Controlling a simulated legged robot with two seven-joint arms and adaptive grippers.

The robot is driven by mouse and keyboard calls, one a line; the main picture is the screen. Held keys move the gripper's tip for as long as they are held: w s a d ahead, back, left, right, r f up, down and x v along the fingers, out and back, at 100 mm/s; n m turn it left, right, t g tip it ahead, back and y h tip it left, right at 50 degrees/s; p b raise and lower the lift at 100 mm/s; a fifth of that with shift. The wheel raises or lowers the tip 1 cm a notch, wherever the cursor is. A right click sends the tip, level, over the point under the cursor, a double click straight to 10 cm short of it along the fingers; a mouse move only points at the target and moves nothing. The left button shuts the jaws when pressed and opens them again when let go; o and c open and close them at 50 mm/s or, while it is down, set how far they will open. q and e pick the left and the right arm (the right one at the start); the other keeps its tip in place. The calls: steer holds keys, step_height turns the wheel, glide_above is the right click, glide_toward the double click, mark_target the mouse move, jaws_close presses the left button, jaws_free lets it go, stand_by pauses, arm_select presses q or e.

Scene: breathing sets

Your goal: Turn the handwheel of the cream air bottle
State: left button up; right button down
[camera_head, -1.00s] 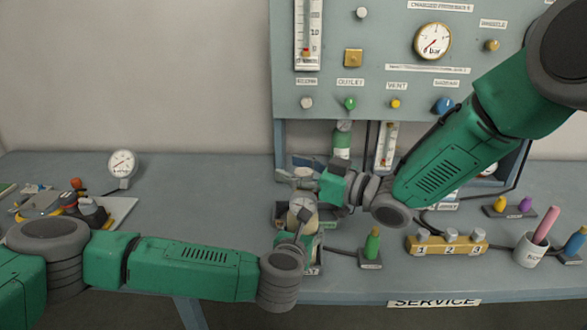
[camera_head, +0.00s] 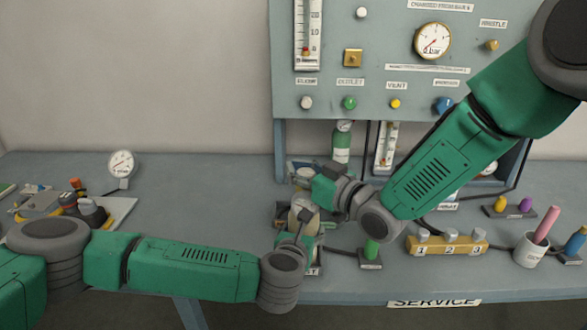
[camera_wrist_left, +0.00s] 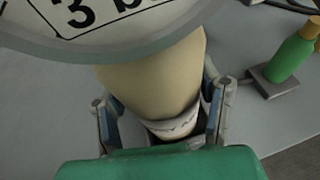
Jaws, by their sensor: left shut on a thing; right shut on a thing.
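The cream air bottle (camera_head: 303,209) stands upright near the front of the bench, partly covered by both arms. Its cream body also fills the middle of the left wrist view (camera_wrist_left: 155,78). My left gripper (camera_wrist_left: 160,122) is shut around the lower part of the bottle, one finger on each side; in the head view (camera_head: 306,236) it comes from the left. My right gripper (camera_head: 303,178) comes from the upper right and is shut at the bottle's top, where the handwheel is. The handwheel itself is hidden by the gripper.
Farther right are a yellow numbered block (camera_head: 447,244) and a white cup (camera_head: 530,251). A gauge panel (camera_head: 380,60) rises behind. A tray (camera_head: 118,209) and small gauge (camera_head: 122,164) stand left, with clear bench between.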

steer(key=m+t+h, duration=0.1)
steer(key=h, duration=0.1)
steer(key=m+t+h, duration=0.2)
steer(key=shift+w+d+t, duration=0.15)
steer(key=shift+d+t, duration=0.05)
steer(key=shift+t, duration=0.1)
steer(key=shift+w+d+m+t+h, duration=0.15)
steer(key=shift+m+t+h, duration=0.3)
steer(key=shift+m+h, duration=0.6)
steer(key=shift+s+d+m+t+h, duration=0.15)
steer(key=shift+m+t+h, duration=0.4)
steer(key=shift+h, duration=0.9)
steer(key=shift+w, duration=0.1)
steer(key=c, duration=1.2)
jaws_free()
steer(key=shift+d, duration=0.15)
steer(key=v, duration=1.2)
